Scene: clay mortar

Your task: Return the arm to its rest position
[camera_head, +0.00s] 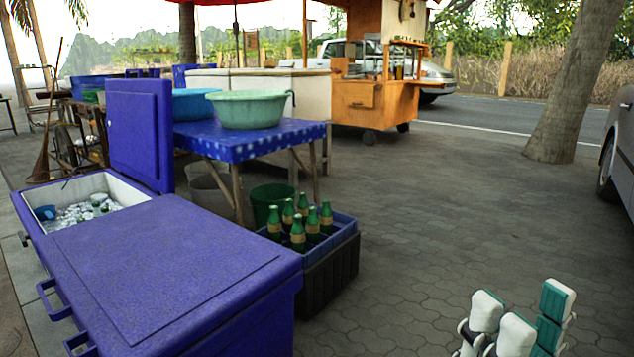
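My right gripper (522,312) shows at the bottom right corner, with white and teal finger pads pointing up. Its fingers stand apart, and I see nothing held between them. It is over the paved ground, well to the right of the cooler and the bottle crate. The rest of the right arm is out of the picture. My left gripper is not in view.
A blue cooler (170,275) with its left lid raised fills the left front. Beside it stands a crate (333,275) of green bottles. Behind is a blue-topped table (235,148) with a green basin (250,112). Paving (440,220) at centre right is clear.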

